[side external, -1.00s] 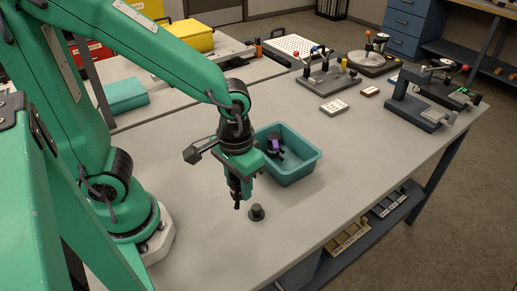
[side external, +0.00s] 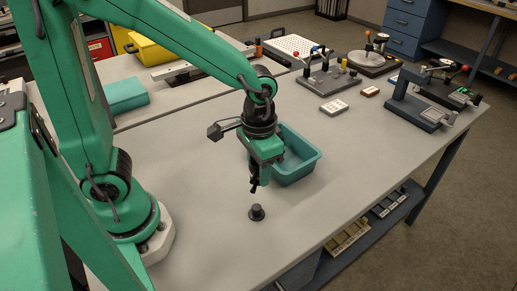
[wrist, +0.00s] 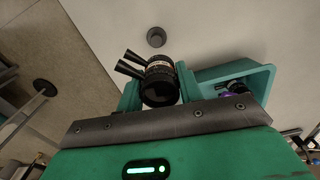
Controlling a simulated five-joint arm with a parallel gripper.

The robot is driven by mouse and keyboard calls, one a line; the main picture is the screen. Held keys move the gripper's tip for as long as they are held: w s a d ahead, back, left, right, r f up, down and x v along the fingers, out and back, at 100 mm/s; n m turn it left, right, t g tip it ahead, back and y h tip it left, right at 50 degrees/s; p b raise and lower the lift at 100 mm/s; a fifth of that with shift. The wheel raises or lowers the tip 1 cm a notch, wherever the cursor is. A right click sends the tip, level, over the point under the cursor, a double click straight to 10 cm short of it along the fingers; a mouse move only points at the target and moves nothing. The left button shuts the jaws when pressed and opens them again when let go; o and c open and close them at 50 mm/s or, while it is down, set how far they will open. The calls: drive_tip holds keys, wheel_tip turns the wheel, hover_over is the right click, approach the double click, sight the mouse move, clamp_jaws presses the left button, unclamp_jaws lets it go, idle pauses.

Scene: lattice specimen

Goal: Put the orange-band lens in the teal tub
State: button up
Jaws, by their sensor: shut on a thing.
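My gripper (side external: 257,180) is over the table just in front of the teal tub (side external: 300,172), partly covering its left side. In the wrist view, a black ribbed lens (wrist: 160,82) is held between the green jaws, and two dark prongs stick out to its left. The tub (wrist: 264,78) is to the right of the jaws in the wrist view. A dark lens with a purple band (wrist: 234,88) lies in it, partly hidden by my gripper.
A small dark stepped cylinder (side external: 257,212) stands on the bare table below my gripper. It also shows in the wrist view (wrist: 156,37). A white block (side external: 334,107) and a stand with several knobs (side external: 325,75) are farther back. The table's right front is clear.

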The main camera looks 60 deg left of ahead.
drive_tip(key=w+a+m, duration=0.3)
drive_tip(key=w+m, duration=0.1)
drive_tip(key=w, duration=0.4)
drive_tip(key=w+a+f+m, duration=0.1)
drive_tip(key=w+a+m, duration=0.2)
drive_tip(key=w, duration=0.4)
drive_tip(key=shift+w+a+m, duration=0.3)
drive_tip(key=shift+w+m, duration=0.05)
drive_tip(key=shift+m, duration=0.05)
approach(291, 159)
drive_tip(key=shift+s+d+f, duration=0.55)
drive_tip(key=shift+f, duration=0.4)
drive_tip(key=shift+s+d+f, duration=0.5)
drive_tip(key=shift+d+f, duration=0.05)
drive_tip(key=shift+f, duration=0.4)
drive_tip(key=shift+s+d+f, duration=0.55)
drive_tip(key=shift+f, duration=0.4)
drive_tip(key=shift+f, duration=0.15)
drive_tip(key=o, duration=1.1)
drive_tip(key=shift+c, duration=0.2)
